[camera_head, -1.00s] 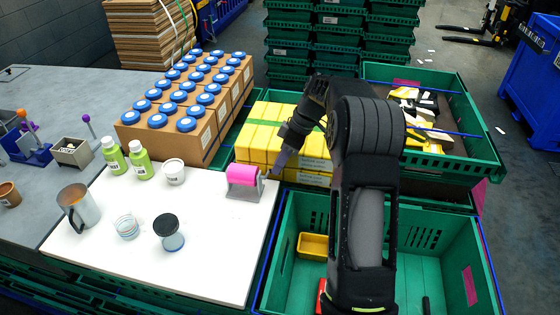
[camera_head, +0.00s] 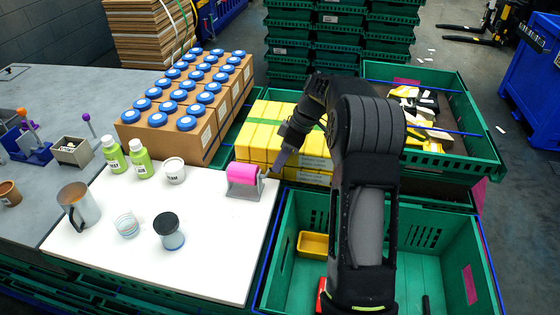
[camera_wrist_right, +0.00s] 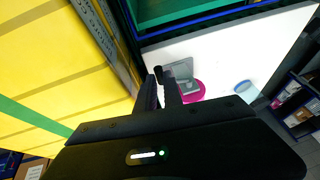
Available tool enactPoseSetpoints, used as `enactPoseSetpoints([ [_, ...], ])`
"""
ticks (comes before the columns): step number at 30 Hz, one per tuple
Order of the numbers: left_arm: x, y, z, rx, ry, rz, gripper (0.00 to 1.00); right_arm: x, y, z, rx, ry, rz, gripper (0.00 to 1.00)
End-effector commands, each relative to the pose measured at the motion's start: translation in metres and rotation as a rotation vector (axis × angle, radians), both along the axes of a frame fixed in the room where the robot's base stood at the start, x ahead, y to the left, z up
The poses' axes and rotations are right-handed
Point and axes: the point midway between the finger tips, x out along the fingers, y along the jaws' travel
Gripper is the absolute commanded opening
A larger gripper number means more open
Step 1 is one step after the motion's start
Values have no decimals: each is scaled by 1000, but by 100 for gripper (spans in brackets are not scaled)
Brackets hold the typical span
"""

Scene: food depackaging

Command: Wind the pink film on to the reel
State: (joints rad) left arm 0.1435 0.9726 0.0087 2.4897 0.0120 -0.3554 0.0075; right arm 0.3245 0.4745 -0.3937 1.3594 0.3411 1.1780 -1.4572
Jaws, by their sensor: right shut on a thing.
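The pink film (camera_head: 242,173) is a roll on a small grey reel stand (camera_head: 243,191) at the right edge of the white board. In the right wrist view the pink film (camera_wrist_right: 193,91) shows beside the grey stand (camera_wrist_right: 178,75), partly hidden by a finger. My right gripper (camera_head: 272,174) is at the right side of the stand. In the right wrist view my right gripper (camera_wrist_right: 162,84) is shut on the reel's dark crank handle (camera_wrist_right: 157,70), whose grip is largely hidden between the fingers. My left gripper is not in view.
The white board (camera_head: 215,260) also holds two green bottles (camera_head: 141,163), a white tub (camera_head: 174,171), a mug (camera_head: 77,206) and two clear jars. Yellow packs (camera_head: 262,133) stand close behind the reel. A green crate (camera_head: 283,225) lies to the right.

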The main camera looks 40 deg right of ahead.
Motion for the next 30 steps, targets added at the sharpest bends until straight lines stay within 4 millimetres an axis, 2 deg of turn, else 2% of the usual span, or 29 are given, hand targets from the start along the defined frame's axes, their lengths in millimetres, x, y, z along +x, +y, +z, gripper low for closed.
enactPoseSetpoints([
  [28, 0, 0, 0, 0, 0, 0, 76, 1, -1, 1, -2, -3, -2, 0],
  [29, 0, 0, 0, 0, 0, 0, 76, 1, -1, 1, -2, -3, -2, 12],
  [30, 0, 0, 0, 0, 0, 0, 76, 1, -1, 1, -2, -3, -2, 15],
])
